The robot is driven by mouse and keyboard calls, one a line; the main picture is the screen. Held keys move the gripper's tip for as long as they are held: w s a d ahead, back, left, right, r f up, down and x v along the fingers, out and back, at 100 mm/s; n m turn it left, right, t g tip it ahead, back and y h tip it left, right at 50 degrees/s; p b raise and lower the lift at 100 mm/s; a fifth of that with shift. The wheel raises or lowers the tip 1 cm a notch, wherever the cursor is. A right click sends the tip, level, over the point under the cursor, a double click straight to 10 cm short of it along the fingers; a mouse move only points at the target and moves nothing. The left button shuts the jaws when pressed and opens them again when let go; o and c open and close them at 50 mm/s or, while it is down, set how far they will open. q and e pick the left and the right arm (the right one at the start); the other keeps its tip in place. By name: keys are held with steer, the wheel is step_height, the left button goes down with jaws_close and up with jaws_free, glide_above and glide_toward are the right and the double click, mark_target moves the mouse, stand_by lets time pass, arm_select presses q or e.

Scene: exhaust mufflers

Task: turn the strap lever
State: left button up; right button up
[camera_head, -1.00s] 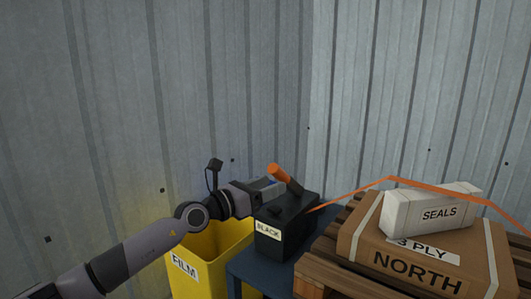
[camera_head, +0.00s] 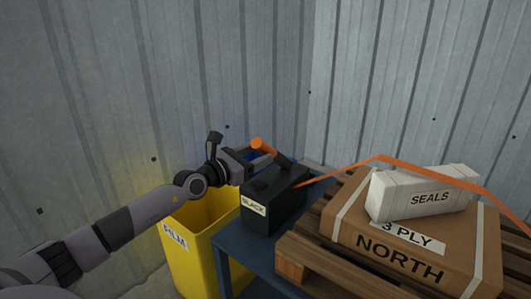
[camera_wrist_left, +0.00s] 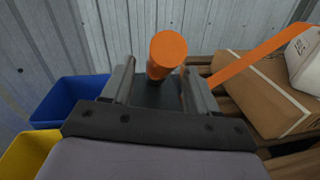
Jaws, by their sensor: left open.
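The strap lever (camera_head: 264,146) has an orange grip on a dark arm and rises tilted from the top of a black box (camera_head: 277,205) labelled BLACK. An orange strap (camera_head: 340,170) runs from the box to the right. My left gripper (camera_head: 262,162) is at the lever's grip, at the box's far left. In the left wrist view the orange lever grip (camera_wrist_left: 166,54) stands between the two open fingers of the left gripper (camera_wrist_left: 158,88), with a gap toward the right finger. Contact with the left finger cannot be told. My right gripper is not in view.
The box stands on a blue table (camera_head: 233,259). A yellow FILM bin (camera_head: 193,262) is left of it; a blue bin (camera_wrist_left: 70,98) shows in the wrist view. At right, a pallet (camera_head: 292,264) bears a NORTH carton (camera_head: 340,232) and a SEALS box (camera_head: 390,200). Corrugated walls stand behind.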

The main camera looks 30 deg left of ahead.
mark_target(265, 150)
arm_select(q)
steer(key=shift+b+x, duration=0.65)
steer(key=shift+x, duration=1.15)
steer(key=shift+r, duration=0.1)
jaws_close()
